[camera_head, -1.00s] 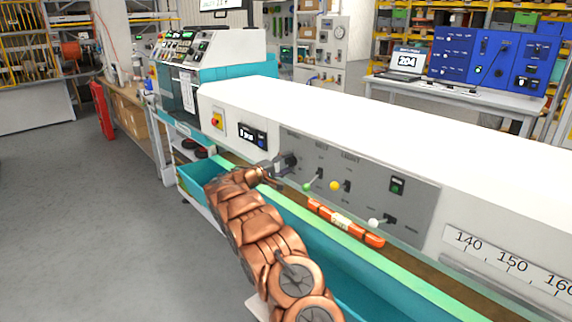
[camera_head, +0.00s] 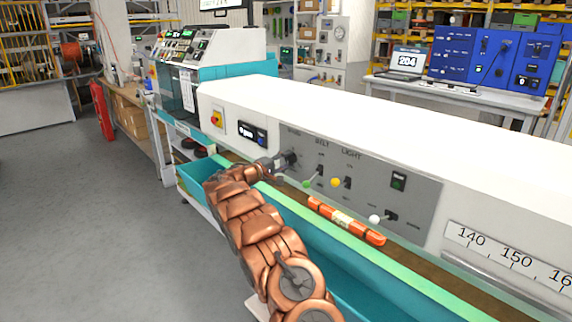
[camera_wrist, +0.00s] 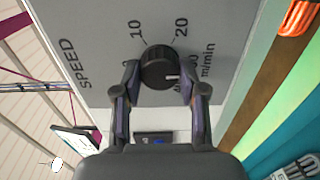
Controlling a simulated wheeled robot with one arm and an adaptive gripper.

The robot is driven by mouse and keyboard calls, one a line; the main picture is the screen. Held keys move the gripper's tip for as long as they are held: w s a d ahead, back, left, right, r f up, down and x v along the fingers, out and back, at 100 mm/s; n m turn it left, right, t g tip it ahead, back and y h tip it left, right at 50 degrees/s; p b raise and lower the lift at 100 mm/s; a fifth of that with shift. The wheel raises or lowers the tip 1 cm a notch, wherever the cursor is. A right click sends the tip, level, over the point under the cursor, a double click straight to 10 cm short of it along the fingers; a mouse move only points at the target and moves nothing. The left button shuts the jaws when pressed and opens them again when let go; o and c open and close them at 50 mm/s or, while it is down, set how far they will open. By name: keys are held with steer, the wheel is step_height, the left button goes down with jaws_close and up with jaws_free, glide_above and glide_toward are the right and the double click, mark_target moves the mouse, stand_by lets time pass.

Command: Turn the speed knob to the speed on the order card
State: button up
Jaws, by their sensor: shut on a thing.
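The speed knob (camera_wrist: 160,67) is a round black dial on a grey panel marked SPEED, 10, 20 and m/min in the wrist view. Its white mark points to the lower right of that picture, past the 20; the numbers there are partly hidden by a finger. My gripper (camera_wrist: 165,82) has a finger on each side of the knob and is shut on it. In the head view my gripper (camera_head: 272,168) reaches the knob (camera_head: 291,160) at the left end of the grey panel. I cannot make out an order card.
The grey panel (camera_head: 420,205) also carries belt and light switches with green, yellow and white knobs. A small dark display (camera_head: 253,133) and a red button (camera_head: 216,119) sit to the left. A teal trough (camera_head: 340,270) runs along the front.

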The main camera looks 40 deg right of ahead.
steer(key=o, duration=1.1)
steer(key=shift+o, duration=0.2)
steer(key=a, duration=1.2)
steer(key=shift+w, duration=0.15)
